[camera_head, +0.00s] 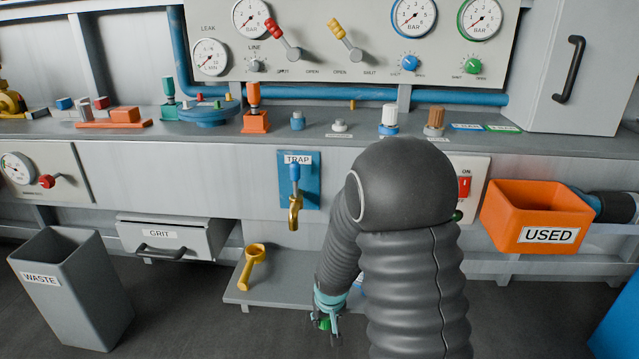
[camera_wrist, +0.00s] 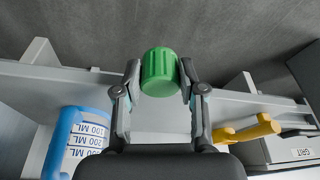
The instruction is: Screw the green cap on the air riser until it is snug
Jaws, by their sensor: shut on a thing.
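The green cap (camera_wrist: 159,72) is ribbed and sits between the two fingers of my gripper (camera_wrist: 160,78) in the wrist view. The fingers are shut on its sides. In the head view my gripper (camera_head: 328,322) hangs low, by the front right of the low shelf, and only a bit of the green cap (camera_head: 325,323) shows. The cap is apart from the fittings on the bench.
A grit drawer (camera_head: 172,238), waste bin (camera_head: 72,290), trap tap (camera_head: 295,195) and orange used bin (camera_head: 530,215) stand around. Floor is below the cap.

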